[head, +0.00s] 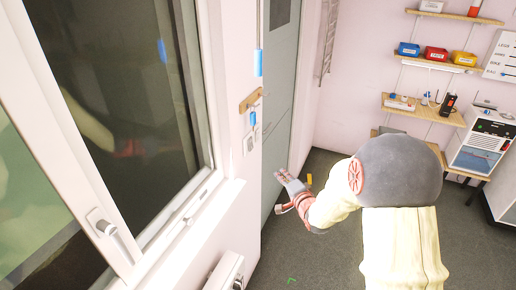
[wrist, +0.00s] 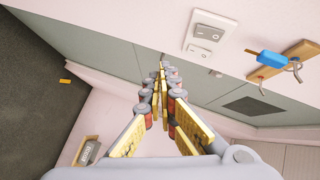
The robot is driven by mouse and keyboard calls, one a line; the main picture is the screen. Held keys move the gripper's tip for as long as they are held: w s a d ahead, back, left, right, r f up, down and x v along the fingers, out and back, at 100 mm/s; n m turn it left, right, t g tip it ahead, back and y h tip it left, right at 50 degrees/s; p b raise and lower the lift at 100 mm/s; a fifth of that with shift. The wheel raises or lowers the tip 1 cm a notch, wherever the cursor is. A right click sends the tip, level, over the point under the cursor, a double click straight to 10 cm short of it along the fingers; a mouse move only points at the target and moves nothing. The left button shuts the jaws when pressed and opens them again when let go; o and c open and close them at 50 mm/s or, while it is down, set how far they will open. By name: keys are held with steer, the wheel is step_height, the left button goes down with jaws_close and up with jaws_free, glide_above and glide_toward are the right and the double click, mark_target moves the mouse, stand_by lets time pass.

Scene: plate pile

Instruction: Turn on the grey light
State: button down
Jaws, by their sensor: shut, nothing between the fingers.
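A white switch plate (wrist: 190,38) with grey-white rocker switches is on the pink wall in the wrist view, right of and above my fingertips. It also shows in the head view (head: 249,142), beside the grey door. My gripper (wrist: 161,72) is shut, its yellow and grey fingers together with nothing between them. In the head view my gripper (head: 281,176) is below and to the right of the switch plate, apart from it. I cannot tell which switch belongs to a grey light, and no lamp is clearly visible.
A wooden hook rack (wrist: 298,58) with a blue item is near the switch plate. A grey door (head: 281,110) stands beside it. A window (head: 120,80) fills the left. Shelves (head: 440,62) with coloured bins are at the back right. The grey floor (head: 310,250) is mostly clear.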

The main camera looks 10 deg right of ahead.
steer(key=r, duration=0.1)
steer(key=r+m+t, duration=0.1)
steer(key=a+r+m, duration=0.1)
steer(key=r, duration=0.1)
steer(key=shift+w+t+y, duration=0.15)
steer(key=shift+t+y, duration=0.15)
steer(key=shift+y, duration=0.1)
glide_toward(251, 144)
steer(key=w+d+f, duration=0.3)
steer(key=w+d, duration=0.1)
steer(key=d, duration=0.1)
steer(key=shift+w+a+f+b, duration=0.1)
steer(key=shift+w+a+b, duration=0.2)
steer(key=shift+w+a, duration=0.5)
steer(key=shift+w+a+f+b, duration=0.1)
steer(key=shift+w+a+b, duration=0.2)
steer(key=shift+w+a, duration=0.45)
steer(key=shift+s+a, duration=0.15)
